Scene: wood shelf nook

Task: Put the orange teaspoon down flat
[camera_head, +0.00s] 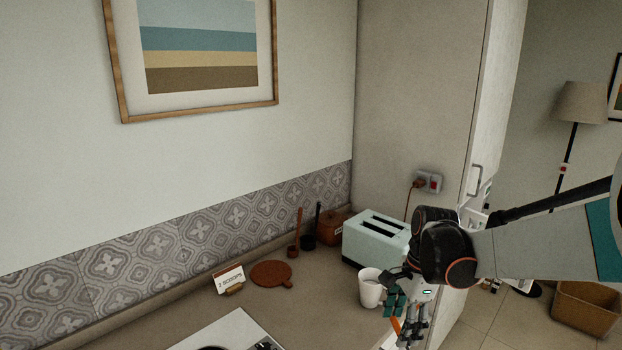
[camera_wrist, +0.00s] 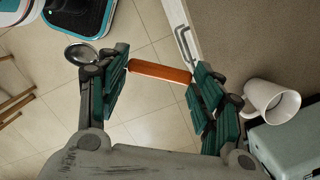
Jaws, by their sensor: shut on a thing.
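The orange teaspoon (camera_wrist: 160,72) has an orange handle and a round metal bowl (camera_wrist: 82,54). In the wrist view the handle lies across the gap between the fingertips of my gripper (camera_wrist: 161,66), and the bowl shows past the left finger. My gripper is shut on the teaspoon, with floor tiles seen below it. In the head view my gripper (camera_head: 410,328) is low at the right, by the counter's edge, and a small orange part of the teaspoon (camera_head: 395,325) shows beside the fingers. The bowl cannot be made out there.
A white mug (camera_head: 370,289) and a pale green toaster (camera_head: 375,240) stand close to my gripper. The counter (camera_head: 305,315) is bare left of the mug. A round brown board (camera_head: 271,273), a small sign (camera_head: 229,279) and a white hob (camera_head: 225,333) lie further left.

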